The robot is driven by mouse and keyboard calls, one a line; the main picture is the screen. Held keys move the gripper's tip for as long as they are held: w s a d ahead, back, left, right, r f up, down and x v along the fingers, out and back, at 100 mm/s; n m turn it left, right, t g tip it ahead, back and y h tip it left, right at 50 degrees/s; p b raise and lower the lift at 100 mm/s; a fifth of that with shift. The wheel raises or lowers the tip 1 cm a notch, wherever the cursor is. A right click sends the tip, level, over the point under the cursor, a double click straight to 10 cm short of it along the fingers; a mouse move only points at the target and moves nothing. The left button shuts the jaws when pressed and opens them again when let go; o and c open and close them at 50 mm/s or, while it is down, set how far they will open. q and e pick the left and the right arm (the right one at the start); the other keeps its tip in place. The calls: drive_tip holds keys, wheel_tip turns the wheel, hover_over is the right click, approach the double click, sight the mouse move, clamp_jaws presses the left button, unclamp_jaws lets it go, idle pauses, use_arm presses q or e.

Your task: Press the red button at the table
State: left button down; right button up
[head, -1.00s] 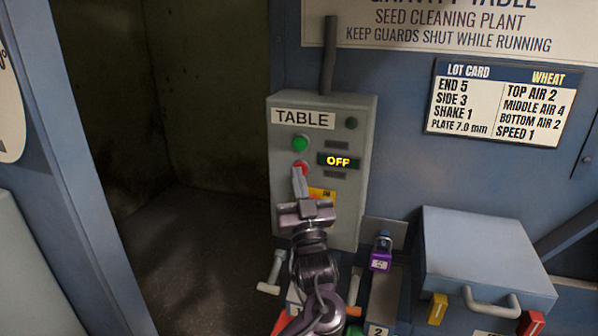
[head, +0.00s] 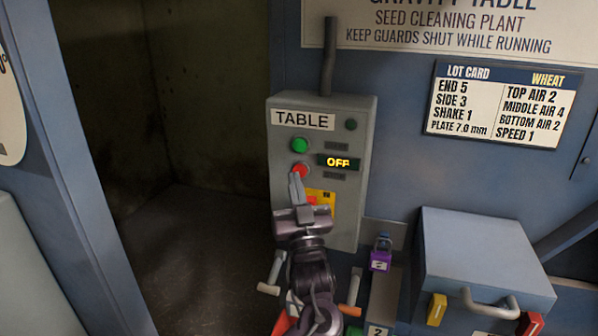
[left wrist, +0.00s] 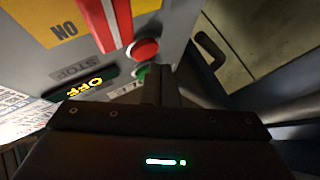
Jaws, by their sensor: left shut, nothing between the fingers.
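The red button (head: 300,170) is on the front of the grey box labelled TABLE (head: 343,215), below a green button (head: 300,145). A lit display (head: 338,162) beside it reads OFF. My left gripper (head: 295,180) is shut and empty, its fingertips just below the red button in the head view. In the left wrist view the red button (left wrist: 145,49) stands proud of the panel, and the shut fingers (left wrist: 160,72) show a little to its side. I cannot tell whether they touch it. My right gripper is not in view.
A yellow plate with a red part (head: 320,203) sits right of my gripper on the box. Below are levers (head: 272,275) and a purple padlock (head: 381,260). A blue-grey box with a handle (head: 480,255) juts out at right. A dark opening (head: 200,130) lies left.

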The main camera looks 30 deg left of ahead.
use_arm(q)
drive_tip(key=s, duration=0.2)
drive_tip(key=s+d+p, duration=0.1)
drive_tip(key=s, duration=0.1)
drive_tip(key=shift+s+d, duration=0.1)
drive_tip(key=shift+s, duration=0.3)
idle(0.7)
